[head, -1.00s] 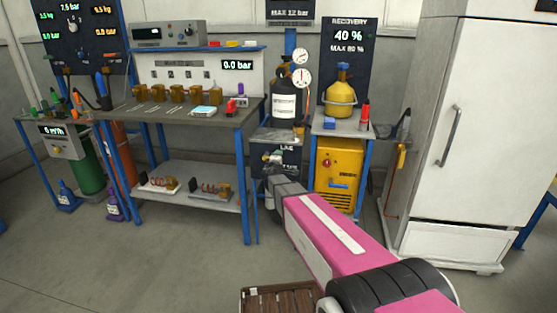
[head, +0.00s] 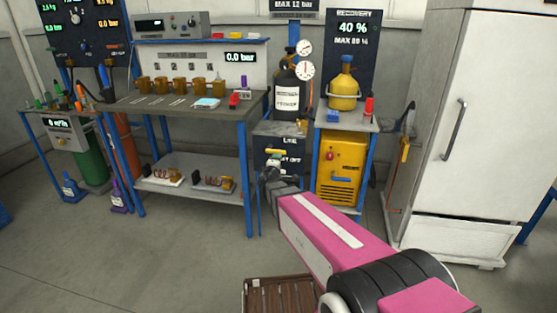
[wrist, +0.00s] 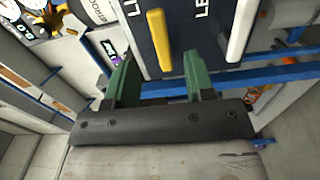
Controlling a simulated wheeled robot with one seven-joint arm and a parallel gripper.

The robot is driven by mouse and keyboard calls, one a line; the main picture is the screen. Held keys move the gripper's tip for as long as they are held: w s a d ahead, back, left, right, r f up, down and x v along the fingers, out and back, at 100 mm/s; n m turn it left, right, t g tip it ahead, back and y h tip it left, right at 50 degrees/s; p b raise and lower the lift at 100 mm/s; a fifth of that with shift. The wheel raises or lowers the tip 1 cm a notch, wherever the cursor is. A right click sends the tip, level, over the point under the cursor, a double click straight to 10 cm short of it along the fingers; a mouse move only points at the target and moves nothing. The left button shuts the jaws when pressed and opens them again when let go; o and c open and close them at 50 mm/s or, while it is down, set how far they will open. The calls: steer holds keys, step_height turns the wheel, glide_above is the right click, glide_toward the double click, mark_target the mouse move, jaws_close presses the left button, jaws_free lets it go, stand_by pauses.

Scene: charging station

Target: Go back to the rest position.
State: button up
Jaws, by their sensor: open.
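My gripper (wrist: 158,78) shows in the wrist view with its two green fingers apart and nothing held between them. It faces a dark panel (wrist: 182,20) with a yellow lever handle (wrist: 160,38) and a white lever handle (wrist: 241,30). The yellow handle appears in the gap between the fingers; I cannot tell how far beyond the fingertips it is. In the head view my pink arm reaches forward, and its end is in front of the dark panel (head: 293,158) below the black cylinder. The fingers are hard to make out there.
A workbench (head: 185,104) with brass parts stands left of the arm's end. A yellow machine (head: 340,165) and a white cabinet (head: 470,120) stand to the right. A brown slatted surface (head: 280,297) is below the arm. The grey floor (head: 150,265) at left is clear.

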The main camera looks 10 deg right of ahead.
steer(key=s+d+f+m+g+h, duration=0.2)
steer(key=s+d+f+m+g, duration=0.1)
steer(key=s+d+m+g, duration=0.3)
steer(key=s+d+f+m+g+h, duration=0.1)
steer(key=s+d+f+m+g, duration=0.25)
steer(key=s+d, duration=0.3)
steer(key=s+a+f+m+g+y, duration=0.2)
steer(key=s+g+y, duration=0.2)
steer(key=s, duration=0.3)
steer(key=s+a+f+m+g+y, duration=0.2)
steer(key=s+g+y, duration=0.1)
steer(key=s, duration=0.4)
steer(key=shift+s+a+f+m+g+y, duration=0.2)
steer(key=shift+f+m+g+y, duration=0.15)
steer(key=shift+y, duration=0.45)
